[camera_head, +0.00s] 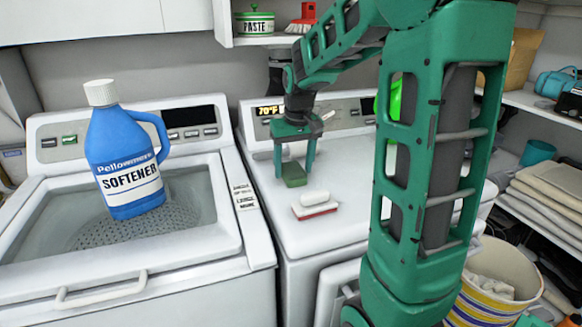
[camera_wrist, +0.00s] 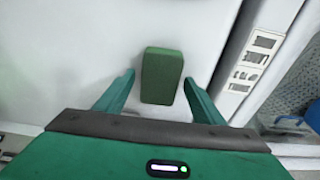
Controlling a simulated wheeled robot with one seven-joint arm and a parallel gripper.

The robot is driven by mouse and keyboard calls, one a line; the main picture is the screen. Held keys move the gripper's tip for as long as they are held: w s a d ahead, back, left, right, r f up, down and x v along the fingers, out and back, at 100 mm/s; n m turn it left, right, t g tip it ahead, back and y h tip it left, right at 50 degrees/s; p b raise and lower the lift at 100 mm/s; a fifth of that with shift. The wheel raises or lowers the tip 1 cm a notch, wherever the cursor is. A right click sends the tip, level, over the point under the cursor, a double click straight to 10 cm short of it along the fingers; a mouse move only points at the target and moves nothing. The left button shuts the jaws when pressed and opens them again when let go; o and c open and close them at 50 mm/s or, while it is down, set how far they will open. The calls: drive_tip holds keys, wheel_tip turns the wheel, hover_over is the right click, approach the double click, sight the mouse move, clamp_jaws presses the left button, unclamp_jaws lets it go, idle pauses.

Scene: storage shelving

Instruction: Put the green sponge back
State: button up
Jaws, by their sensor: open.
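The green sponge (camera_head: 294,174) lies on the white top of the right-hand machine (camera_head: 345,190). My gripper (camera_head: 295,170) points down over it, with its fingers apart on either side of the sponge in the head view. In the wrist view the sponge (camera_wrist: 162,76) shows between and slightly beyond the two open fingertips (camera_wrist: 158,82). The fingers look apart from the sponge in the wrist view. I cannot tell exactly how high the fingertips are above the machine's top.
A white and red brush or sponge (camera_head: 315,205) lies just in front of the green sponge. A blue softener bottle (camera_head: 125,150) stands on the left machine (camera_head: 60,215). A shelf holds a PASTE tin (camera_head: 255,22). Shelves with folded cloths (camera_head: 545,195) and a striped basket (camera_head: 490,290) are at right.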

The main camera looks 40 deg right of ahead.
sight(296, 173)
wheel_tip(296, 173, up, 12)
drive_tip(key=s, duration=0.1)
drive_tip(key=shift+s+a, duration=0.25)
drive_tip(key=shift+s, duration=0.1)
idle(0.6)
